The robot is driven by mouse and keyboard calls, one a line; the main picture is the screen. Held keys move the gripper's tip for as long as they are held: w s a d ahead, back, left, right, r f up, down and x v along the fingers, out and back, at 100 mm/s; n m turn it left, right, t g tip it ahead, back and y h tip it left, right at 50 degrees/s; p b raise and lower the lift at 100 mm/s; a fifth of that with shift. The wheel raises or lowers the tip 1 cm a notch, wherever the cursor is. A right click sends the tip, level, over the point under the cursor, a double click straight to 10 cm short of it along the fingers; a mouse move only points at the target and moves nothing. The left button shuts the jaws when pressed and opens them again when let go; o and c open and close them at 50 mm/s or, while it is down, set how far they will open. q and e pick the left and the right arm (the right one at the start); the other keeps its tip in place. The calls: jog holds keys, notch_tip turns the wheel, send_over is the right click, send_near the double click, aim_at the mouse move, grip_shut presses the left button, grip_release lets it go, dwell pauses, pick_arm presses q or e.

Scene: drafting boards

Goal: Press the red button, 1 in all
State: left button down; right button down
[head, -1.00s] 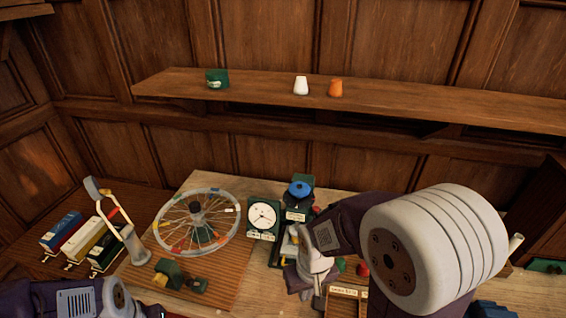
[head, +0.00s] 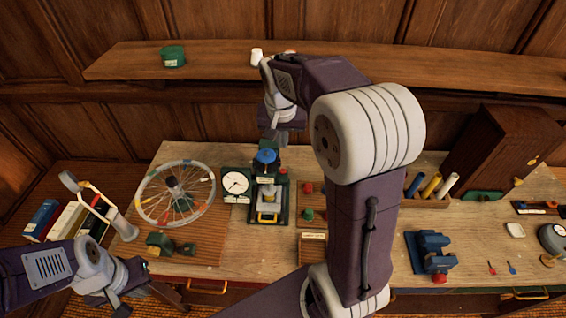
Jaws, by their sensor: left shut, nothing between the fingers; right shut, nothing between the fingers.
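A small red button (head: 308,187) shows on the bench just left of my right arm, with a green one (head: 307,214) below it; my arm partly hides this area. I cannot tell whether the red button is pressed in. My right gripper (head: 275,136) is shut and empty, raised above and left of the red button, over the blue-topped device, and not touching the button. My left gripper (head: 128,300) is shut and empty at the lower left, near the bench's front edge, far from the button.
A spoked wheel (head: 176,218), a white dial (head: 236,184) and a blue-topped device (head: 266,160) stand left of the buttons. A blue vise (head: 430,252) is to the right. The shelf (head: 215,60) holds a green tin (head: 172,56) and a white cup (head: 257,56).

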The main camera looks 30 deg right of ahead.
aim_at(283, 170)
jog(key=shift+f, duration=0.15)
